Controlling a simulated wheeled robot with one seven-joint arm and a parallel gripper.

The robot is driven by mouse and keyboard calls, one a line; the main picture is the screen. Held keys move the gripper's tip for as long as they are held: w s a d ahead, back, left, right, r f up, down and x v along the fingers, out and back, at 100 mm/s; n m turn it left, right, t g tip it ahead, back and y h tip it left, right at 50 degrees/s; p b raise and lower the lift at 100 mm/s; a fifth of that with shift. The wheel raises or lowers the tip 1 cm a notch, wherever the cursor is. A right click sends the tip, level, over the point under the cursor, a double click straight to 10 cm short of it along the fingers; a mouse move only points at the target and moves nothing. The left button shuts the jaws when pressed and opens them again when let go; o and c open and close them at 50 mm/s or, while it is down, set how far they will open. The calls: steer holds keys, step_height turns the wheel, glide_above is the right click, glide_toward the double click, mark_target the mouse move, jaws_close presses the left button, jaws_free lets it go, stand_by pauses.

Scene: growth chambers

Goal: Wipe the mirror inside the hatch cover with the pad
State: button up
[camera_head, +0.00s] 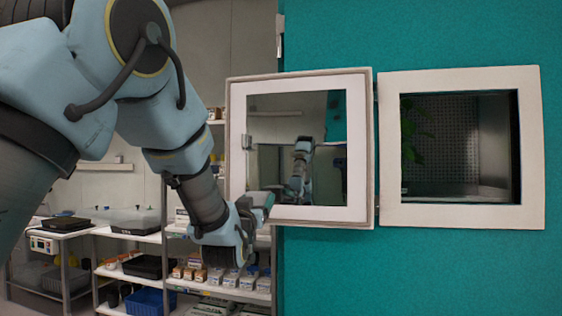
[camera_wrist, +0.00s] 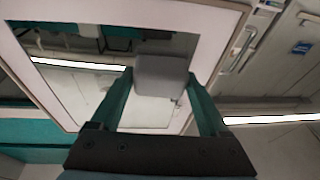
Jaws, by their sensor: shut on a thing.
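The hatch cover (camera_head: 367,150) stands swung open to the left of the hatch opening. The mirror (camera_head: 270,125) is set in its pale frame and reflects part of the room and my arm. In the wrist view, the mirror (camera_wrist: 85,85) lies beyond my gripper. My gripper (camera_wrist: 160,78) is shut on the grey pad (camera_wrist: 160,72), which sits between the two teal fingers. In the head view, my gripper (camera_head: 256,203) is at the lower left corner of the cover. I cannot tell whether the pad touches the mirror.
The hatch opening (camera_head: 460,150), with a green plant inside at its left, is in the teal wall (camera_head: 420,270) right of the cover. Shelves (camera_head: 215,288) with boxes and trays stand behind and below my arm. The wall below the cover is clear.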

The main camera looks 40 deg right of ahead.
steer(key=s+r, duration=0.2)
steer(key=r, duration=0.1)
steer(key=s+d+r+h, duration=0.1)
steer(key=s+r, duration=0.2)
steer(key=s+r+h, duration=0.1)
steer(key=s+r, duration=0.2)
steer(key=r, duration=0.1)
steer(key=shift+d+m, duration=0.2)
steer(key=shift+m, duration=0.1)
steer(key=c, duration=0.3)
steer(key=shift+w+d+p, duration=0.7)
steer(key=shift+d+p, duration=0.1)
steer(key=shift+d, duration=0.15)
steer(key=shift+w+d+p, duration=0.65)
steer(key=shift+d+p, duration=0.1)
steer(key=shift+d, duration=0.2)
steer(key=shift+w+d+p, duration=0.7)
steer(key=shift+d+p, duration=0.1)
steer(key=shift+d, duration=0.15)
